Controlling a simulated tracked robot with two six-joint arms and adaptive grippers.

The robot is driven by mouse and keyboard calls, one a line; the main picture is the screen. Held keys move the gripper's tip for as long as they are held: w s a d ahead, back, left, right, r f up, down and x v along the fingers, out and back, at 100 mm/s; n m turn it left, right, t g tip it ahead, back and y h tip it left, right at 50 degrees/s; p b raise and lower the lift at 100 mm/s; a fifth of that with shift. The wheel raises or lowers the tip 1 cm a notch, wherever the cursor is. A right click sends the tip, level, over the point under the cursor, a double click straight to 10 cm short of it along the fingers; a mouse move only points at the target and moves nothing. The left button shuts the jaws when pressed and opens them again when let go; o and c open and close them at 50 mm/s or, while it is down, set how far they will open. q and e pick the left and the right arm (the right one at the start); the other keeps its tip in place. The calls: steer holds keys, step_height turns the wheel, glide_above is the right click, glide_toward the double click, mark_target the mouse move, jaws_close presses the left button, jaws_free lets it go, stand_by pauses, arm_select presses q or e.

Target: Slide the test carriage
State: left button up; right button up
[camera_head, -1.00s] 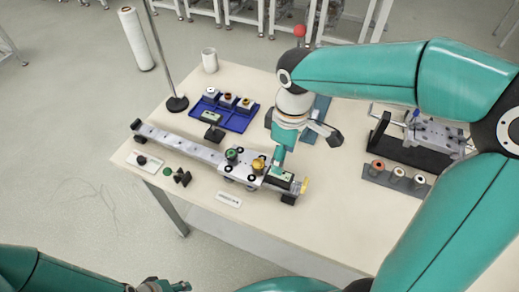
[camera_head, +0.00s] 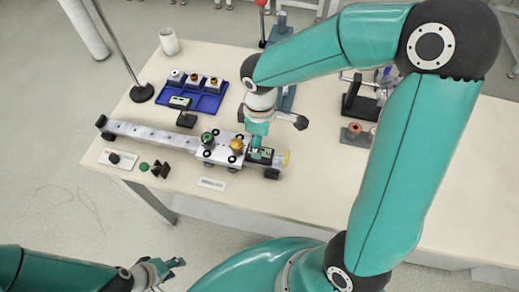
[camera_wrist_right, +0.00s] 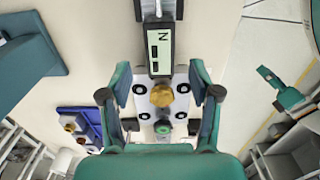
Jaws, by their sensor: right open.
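The carriage (camera_head: 218,153), a silver plate with a green knob (camera_head: 207,138) and a brass knob (camera_head: 237,146), sits on the right half of the long metal track (camera_head: 150,134). A gauge with a display marked N (camera_wrist_right: 160,48) is at the track's right end. My right gripper (camera_head: 258,150) is over that end and partly hides the gauge. In the right wrist view the gripper (camera_wrist_right: 162,92) is open, its fingers apart on either side of the carriage with the brass knob between them in the picture. My left gripper (camera_head: 172,268) is open and empty, low in front of the table.
A blue tray (camera_head: 181,98) with several spools and a lamp stand base (camera_head: 142,93) are behind the track. A white cup (camera_head: 169,41) stands at the back edge. A small panel (camera_head: 118,158) is in front of the track. The table is clear at right front.

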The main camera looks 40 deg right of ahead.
steer(key=shift+f, duration=2.75)
jaws_close()
